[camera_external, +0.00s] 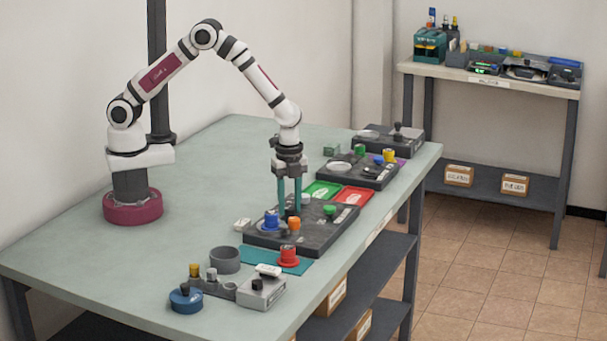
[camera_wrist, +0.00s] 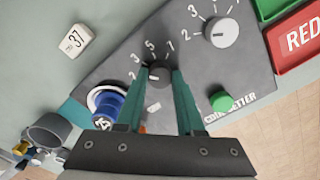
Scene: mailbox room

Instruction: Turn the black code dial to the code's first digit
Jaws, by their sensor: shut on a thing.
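My gripper (camera_external: 289,210) points straight down over the dark panel (camera_external: 262,238), with its teal fingers closed on the black code dial (camera_wrist: 159,74). In the wrist view, the fingertips (camera_wrist: 158,80) press on both sides of the dial, hiding part of its edge. Digits are printed around it, 3, 5 and 7 among them. A small white mark shows on the dial, toward the left; its exact digit is hard to read. A white tag (camera_wrist: 76,41) reading 37 lies on the table beside the panel. A grey-white dial (camera_wrist: 221,33) with its own digits sits to the right.
A blue knob (camera_wrist: 108,101) and a green button (camera_wrist: 220,101) stand close to my fingers. An orange knob (camera_external: 294,223) is near them too. Red (camera_external: 352,195) and green (camera_external: 322,189) trays lie behind the panel. The table's left part is clear.

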